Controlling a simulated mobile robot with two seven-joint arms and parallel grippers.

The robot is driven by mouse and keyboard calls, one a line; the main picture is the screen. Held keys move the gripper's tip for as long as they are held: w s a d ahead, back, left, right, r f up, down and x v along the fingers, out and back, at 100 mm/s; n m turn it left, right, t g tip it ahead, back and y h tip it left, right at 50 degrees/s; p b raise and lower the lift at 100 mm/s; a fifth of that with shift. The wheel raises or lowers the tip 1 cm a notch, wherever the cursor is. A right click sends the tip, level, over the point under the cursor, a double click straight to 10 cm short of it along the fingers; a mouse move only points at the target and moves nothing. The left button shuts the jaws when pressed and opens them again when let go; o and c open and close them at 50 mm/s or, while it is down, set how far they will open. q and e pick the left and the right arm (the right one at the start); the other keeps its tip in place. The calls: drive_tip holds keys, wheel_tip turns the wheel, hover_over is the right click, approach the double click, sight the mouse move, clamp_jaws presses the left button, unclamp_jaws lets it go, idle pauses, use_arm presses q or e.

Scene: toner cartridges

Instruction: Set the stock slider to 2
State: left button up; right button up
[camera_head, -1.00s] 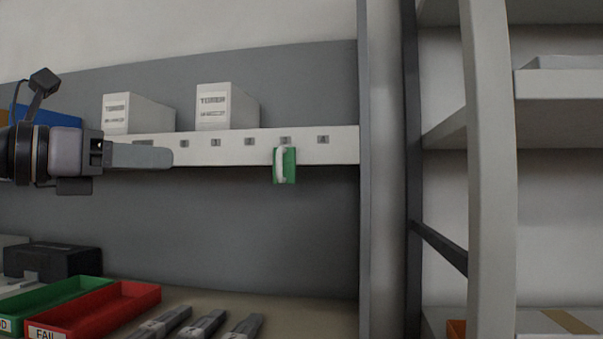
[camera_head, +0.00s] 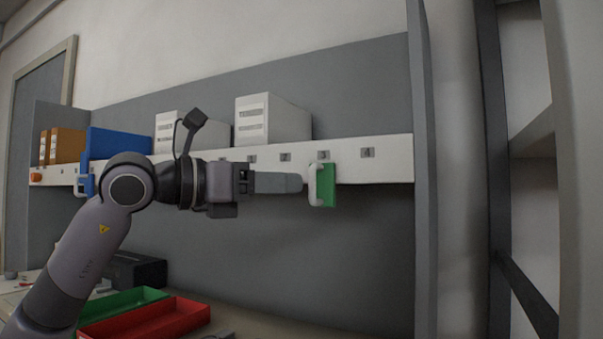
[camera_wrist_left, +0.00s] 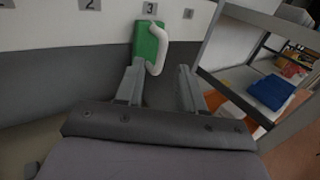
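The stock slider is a green block (camera_head: 328,185) with a white handle (camera_head: 315,184). It hangs on the white numbered rail (camera_head: 385,172) below the 3 label. In the left wrist view the green slider (camera_wrist_left: 146,42) is under the 3, and its white handle (camera_wrist_left: 160,50) curves out on the right. The 2 label (camera_wrist_left: 90,4) is to its left. My left gripper (camera_head: 300,183) points right, its tips close to the handle. In the left wrist view its fingers (camera_wrist_left: 158,80) are apart, with the handle's lower end just beyond the gap between them. My right gripper is not in view.
Two white toner boxes (camera_head: 270,122) and a blue bin (camera_head: 118,143) stand on the shelf. A blue piece with a white handle (camera_head: 84,185) is on the rail's left. Green (camera_head: 125,300) and red (camera_head: 150,318) trays lie below. A grey upright (camera_head: 425,170) closes the right end.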

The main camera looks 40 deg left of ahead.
use_arm(q)
drive_tip(key=p+x, duration=0.1)
drive_tip(key=x, duration=0.2)
drive_tip(key=shift+w+d+p, duration=0.15)
drive_tip(key=shift+w+p, duration=0.15)
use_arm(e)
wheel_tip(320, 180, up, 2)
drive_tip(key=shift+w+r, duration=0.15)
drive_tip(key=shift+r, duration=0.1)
use_arm(q)
drive_tip(key=shift+c, duration=0.3)
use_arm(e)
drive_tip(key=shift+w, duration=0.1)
use_arm(q)
clamp_jaws()
idle(0.6)
